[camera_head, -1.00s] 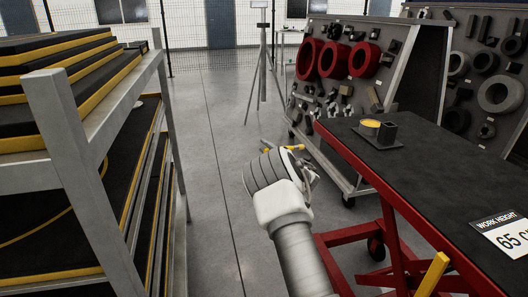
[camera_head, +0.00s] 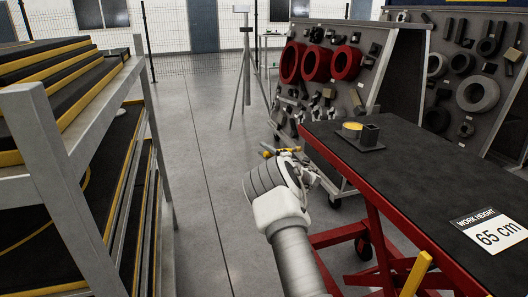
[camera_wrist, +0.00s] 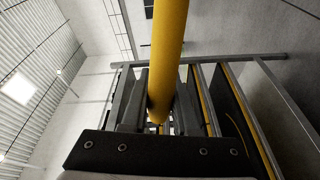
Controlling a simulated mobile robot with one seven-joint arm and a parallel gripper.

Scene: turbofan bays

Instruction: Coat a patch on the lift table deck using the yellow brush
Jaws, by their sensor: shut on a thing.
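The yellow brush (camera_wrist: 168,50) shows in the wrist view as a thick yellow handle running between the jaws. My gripper (camera_wrist: 160,105) is shut on it. In the head view my gripper (camera_head: 290,165) is in the air left of the lift table, and a little of the yellow brush (camera_head: 268,153) shows past it; the bristles cannot be made out. The lift table deck (camera_head: 420,190) is a black top with a red edge, on the right. My gripper is apart from the deck. No coated patch can be made out on it.
A small base at the deck's far end carries a yellow-topped round pot (camera_head: 352,127) and a dark square holder (camera_head: 370,132). A work height sign (camera_head: 490,230) lies on the near deck. A grey rack (camera_head: 50,145) stands left. Tool boards stand behind the table. Floor between is clear.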

